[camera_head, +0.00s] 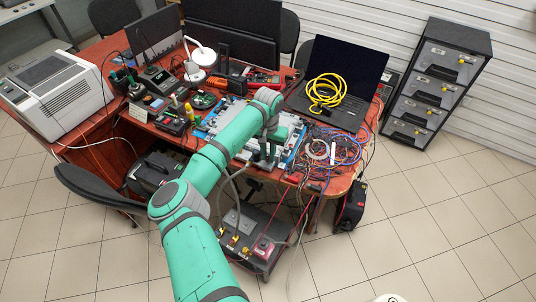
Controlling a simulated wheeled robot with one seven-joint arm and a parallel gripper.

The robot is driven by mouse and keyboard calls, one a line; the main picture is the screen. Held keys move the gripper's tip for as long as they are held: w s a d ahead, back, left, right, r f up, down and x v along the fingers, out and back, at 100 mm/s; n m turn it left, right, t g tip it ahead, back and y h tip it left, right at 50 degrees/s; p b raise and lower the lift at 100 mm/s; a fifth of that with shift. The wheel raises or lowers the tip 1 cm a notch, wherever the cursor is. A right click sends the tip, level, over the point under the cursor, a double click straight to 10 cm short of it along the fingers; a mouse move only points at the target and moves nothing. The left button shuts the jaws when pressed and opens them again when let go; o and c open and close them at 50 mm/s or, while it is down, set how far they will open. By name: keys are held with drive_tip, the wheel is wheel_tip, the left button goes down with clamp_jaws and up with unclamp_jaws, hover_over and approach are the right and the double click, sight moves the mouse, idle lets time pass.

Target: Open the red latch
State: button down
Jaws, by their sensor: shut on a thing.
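My green arm reaches up from the bottom to the front part of the red-brown desk (307,182). My gripper (265,163) points down at a blue, white and grey fixture (291,150) near the desk's front edge. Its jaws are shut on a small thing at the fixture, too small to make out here. I cannot pick out the red latch for certain; my gripper and arm cover part of the fixture. Grey hoses (231,182) hang down beside the desk's front edge.
A laptop (345,75) with a coiled yellow cable (326,91) stands behind right. Tangled wires (338,148) lie right of the fixture. A white lamp (200,57) and tools crowd the left.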

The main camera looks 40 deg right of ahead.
sight(268, 157)
drive_tip(key=shift+d+n, duration=0.15)
drive_tip(key=shift+n, duration=1.25)
drive_tip(key=shift+a, duration=0.2)
drive_tip(key=c, duration=1.7)
unclamp_jaws()
drive_tip(key=shift+r, duration=0.1)
wheel_tip(268, 157, up, 11)
drive_tip(key=shift+f, duration=0.15)
drive_tip(key=shift+d, duration=0.1)
